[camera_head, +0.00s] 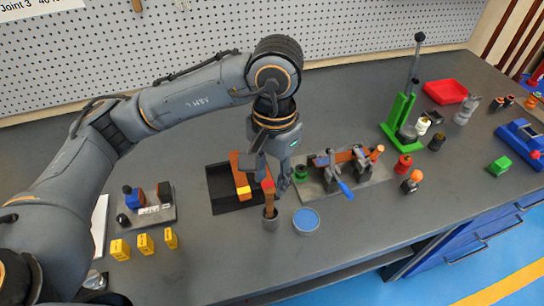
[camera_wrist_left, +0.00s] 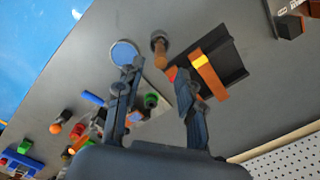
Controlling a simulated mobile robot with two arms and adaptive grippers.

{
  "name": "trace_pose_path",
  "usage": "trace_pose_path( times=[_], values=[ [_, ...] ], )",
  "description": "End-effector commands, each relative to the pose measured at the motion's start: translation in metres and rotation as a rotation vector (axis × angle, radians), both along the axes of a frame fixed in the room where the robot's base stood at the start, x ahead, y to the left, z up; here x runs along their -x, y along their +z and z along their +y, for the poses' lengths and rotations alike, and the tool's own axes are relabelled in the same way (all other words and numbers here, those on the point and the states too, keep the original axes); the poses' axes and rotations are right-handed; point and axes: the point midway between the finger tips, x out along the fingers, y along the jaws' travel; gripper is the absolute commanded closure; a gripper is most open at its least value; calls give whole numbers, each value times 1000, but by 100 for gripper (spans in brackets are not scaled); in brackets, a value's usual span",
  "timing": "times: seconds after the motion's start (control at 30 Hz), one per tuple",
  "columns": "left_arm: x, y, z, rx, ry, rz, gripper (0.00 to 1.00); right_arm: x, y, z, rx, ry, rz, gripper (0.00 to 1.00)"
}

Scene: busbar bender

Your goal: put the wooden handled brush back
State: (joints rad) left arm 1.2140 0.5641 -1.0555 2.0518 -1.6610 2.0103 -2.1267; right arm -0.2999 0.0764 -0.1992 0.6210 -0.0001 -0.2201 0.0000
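A brown wooden handle (camera_head: 269,203), which looks like the brush's, stands upright in a small grey cup (camera_head: 270,223). It also shows in the left wrist view (camera_wrist_left: 160,61), beyond the fingertips. I cannot see bristles. My left gripper (camera_head: 274,180) is above and close behind the cup, pointing down. My right gripper is out of view.
A black tray (camera_head: 221,186) with a wooden bar (camera_head: 239,174) lies left of the gripper. A blue-topped round tin (camera_head: 306,220) stands right of the cup. A grey fixture plate (camera_head: 372,181) and green press (camera_head: 401,118) stand farther right. Yellow blocks (camera_head: 145,243) are at left.

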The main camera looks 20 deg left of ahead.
Motion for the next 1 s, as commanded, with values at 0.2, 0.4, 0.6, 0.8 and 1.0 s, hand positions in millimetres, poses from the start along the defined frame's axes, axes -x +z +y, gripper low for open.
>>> trace_pose_path(
  times=[0.2, 0.4, 0.6, 0.8, 1.0],
  values=[
    [-2, 36, 0, 0, 1, -4, 62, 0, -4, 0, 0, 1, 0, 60],
    [-2, 53, -1, -1, 0, 0, 62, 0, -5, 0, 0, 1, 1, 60],
    [-2, 56, -1, 0, 0, 0, 62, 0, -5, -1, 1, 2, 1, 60],
    [-2, 56, -1, 0, 0, 1, 62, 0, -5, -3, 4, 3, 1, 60],
    [-2, 57, -1, 0, 0, 0, 62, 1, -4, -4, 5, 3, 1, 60]
  ],
)
